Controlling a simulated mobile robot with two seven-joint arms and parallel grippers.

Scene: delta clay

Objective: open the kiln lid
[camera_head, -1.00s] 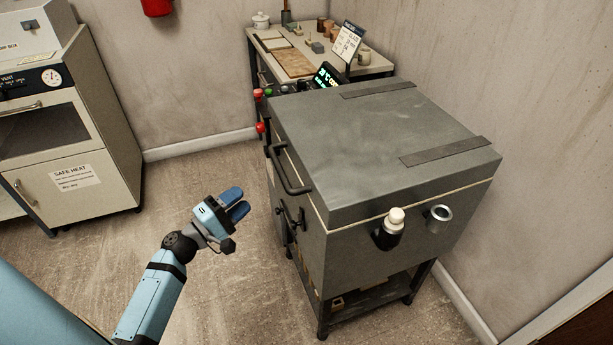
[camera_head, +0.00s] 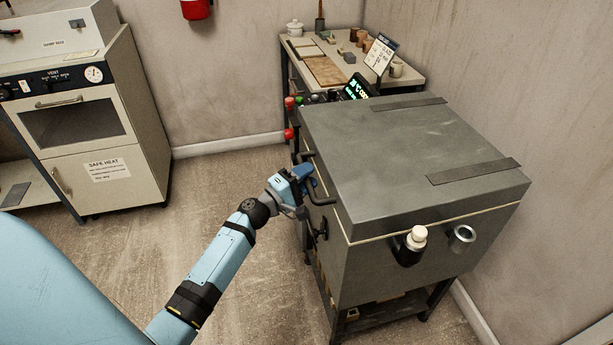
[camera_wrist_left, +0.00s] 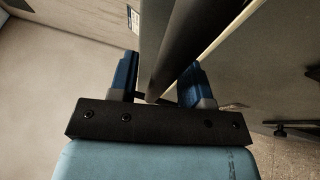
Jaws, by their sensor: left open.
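The kiln is a grey box on a dark stand, and its flat lid (camera_head: 400,155) is closed on the body (camera_head: 375,265). A dark bar handle (camera_head: 322,190) sticks out from the lid's front side. My left gripper (camera_head: 307,177) is at this handle with its blue fingers open. In the left wrist view the dark handle bar (camera_wrist_left: 195,40) runs between the two blue fingers (camera_wrist_left: 157,80), which are apart. I cannot tell whether either finger touches it. My right gripper is not in view.
A latch-like fitting (camera_head: 318,230) is on the kiln's front below the handle. A worktable (camera_head: 408,84) with pots and boards stands behind. A cream cabinet oven (camera_head: 85,120) is at the left. Floor is free between it and the kiln.

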